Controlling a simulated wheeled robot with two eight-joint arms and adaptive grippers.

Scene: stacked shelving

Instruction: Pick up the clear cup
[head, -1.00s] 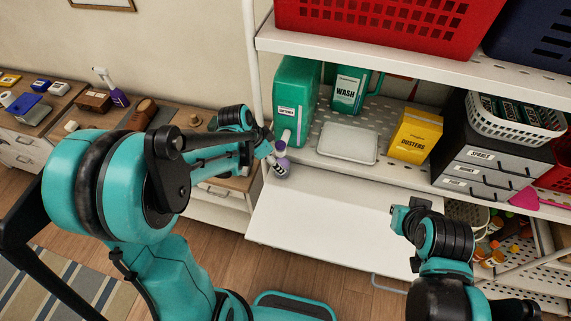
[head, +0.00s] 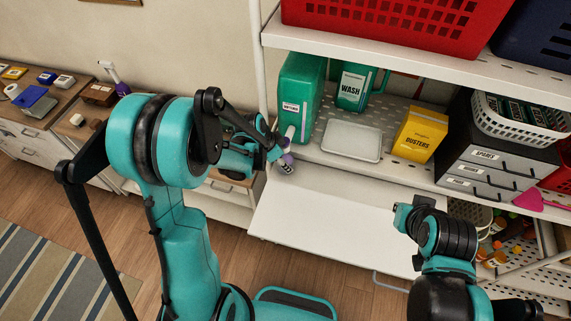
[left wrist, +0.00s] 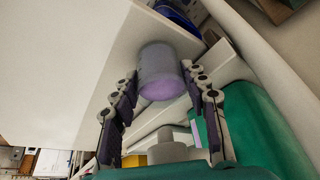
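The clear cup (left wrist: 160,72) shows in the left wrist view as a greyish see-through cylinder with a lilac-tinted near end. It lies between the fingertips of my left gripper (left wrist: 159,80), which is open. The left finger seems slightly apart from the cup; I cannot tell whether the right one touches it. In the head view my left gripper (head: 284,162), with purple finger pads, is at the left front edge of the shelf. I cannot make out the cup clearly there. My right arm's wrist (head: 446,237) is over the lower right; its gripper fingers do not show.
A green jug (head: 300,85) stands close behind my left gripper. A white tray (head: 351,141), a yellow dusters box (head: 420,134) and a wash container (head: 352,88) share the shelf. A white shelf post (head: 255,60) is at left. The white panel (head: 330,215) in front is bare.

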